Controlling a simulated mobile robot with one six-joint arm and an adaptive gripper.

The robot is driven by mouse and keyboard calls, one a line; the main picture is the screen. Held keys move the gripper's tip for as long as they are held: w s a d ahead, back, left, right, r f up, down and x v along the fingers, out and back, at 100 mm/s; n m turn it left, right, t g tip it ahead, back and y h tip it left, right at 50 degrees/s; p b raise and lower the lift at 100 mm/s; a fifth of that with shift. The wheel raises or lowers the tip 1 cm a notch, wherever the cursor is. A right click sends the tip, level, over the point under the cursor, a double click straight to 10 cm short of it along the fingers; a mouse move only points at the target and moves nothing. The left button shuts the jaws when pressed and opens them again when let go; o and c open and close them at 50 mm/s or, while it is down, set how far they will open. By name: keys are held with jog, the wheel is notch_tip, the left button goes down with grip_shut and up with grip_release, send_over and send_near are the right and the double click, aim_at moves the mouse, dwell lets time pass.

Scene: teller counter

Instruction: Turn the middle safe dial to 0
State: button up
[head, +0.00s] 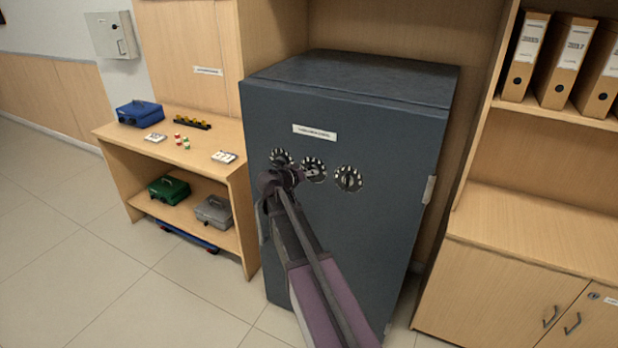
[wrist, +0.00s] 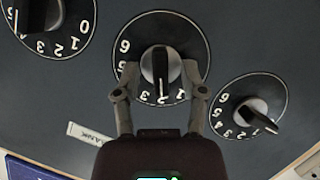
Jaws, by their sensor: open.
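The dark grey safe (head: 340,230) has a row of three dials on its front. The middle dial (head: 314,168) is a black disc with white numbers and a grey knob, and it fills the centre of the wrist view (wrist: 160,62). Its knob's white mark points down at about 2 in the wrist view; the 0 is hidden behind a finger. My gripper (wrist: 160,70) is open, with one finger on each side of the knob and small gaps showing. In the head view my gripper (head: 298,175) is at the dials, partly covering the left and middle ones.
The two other dials flank it in the wrist view, one at upper left (wrist: 38,18) and one at right (wrist: 248,107). A wooden shelf unit (head: 240,190) with cash boxes stands left of the safe; a cabinet (head: 500,270) stands right. Open floor lies at front left.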

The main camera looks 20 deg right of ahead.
jog(key=shift+w+d+f, duration=0.1)
jog(key=shift+w+d, duration=0.05)
jog(key=shift+d, duration=0.2)
grip_shut()
jog(key=shift+a, duration=0.15)
